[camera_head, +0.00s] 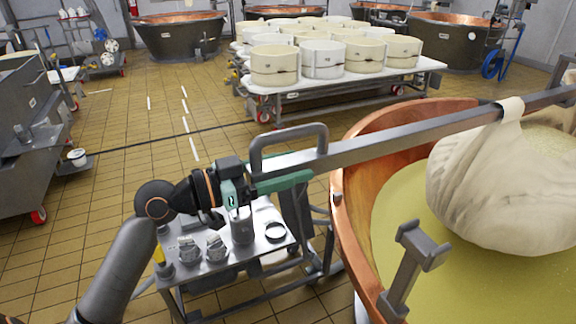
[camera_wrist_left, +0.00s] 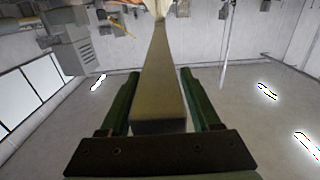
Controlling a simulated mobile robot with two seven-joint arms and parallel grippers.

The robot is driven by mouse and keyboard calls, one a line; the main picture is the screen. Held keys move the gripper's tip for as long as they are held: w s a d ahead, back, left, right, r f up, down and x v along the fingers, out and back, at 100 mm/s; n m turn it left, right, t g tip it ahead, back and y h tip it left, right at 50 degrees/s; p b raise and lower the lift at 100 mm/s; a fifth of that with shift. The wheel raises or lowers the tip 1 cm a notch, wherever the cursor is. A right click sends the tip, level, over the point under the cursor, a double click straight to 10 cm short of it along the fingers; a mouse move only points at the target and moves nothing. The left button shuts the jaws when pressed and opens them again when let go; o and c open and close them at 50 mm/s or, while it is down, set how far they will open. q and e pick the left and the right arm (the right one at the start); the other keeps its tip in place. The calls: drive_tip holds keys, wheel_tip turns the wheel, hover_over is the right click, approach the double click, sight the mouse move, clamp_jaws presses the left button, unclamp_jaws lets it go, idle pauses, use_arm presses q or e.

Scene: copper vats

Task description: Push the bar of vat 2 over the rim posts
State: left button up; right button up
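The long grey bar (camera_head: 400,142) slants above the copper vat (camera_head: 352,150) and over its left rim. A pale cloth bundle (camera_head: 500,190) hangs from it above yellowish liquid. My left gripper (camera_head: 290,170) is at the bar's near left end, its green fingers on either side. A grey rim post (camera_head: 412,260) with a forked top stands on the near rim, apart from the bar. My right gripper is out of view.
A metal cart (camera_head: 190,275) with a looped handle stands under my left arm, with small items on top. A white table (camera_head: 350,80) bears several pale round moulds. Other copper vats (camera_head: 180,38) stand at the back. Tiled floor (camera_head: 130,110) lies open at left.

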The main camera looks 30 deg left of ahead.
use_arm(q)
clamp_jaws()
idle(1.1)
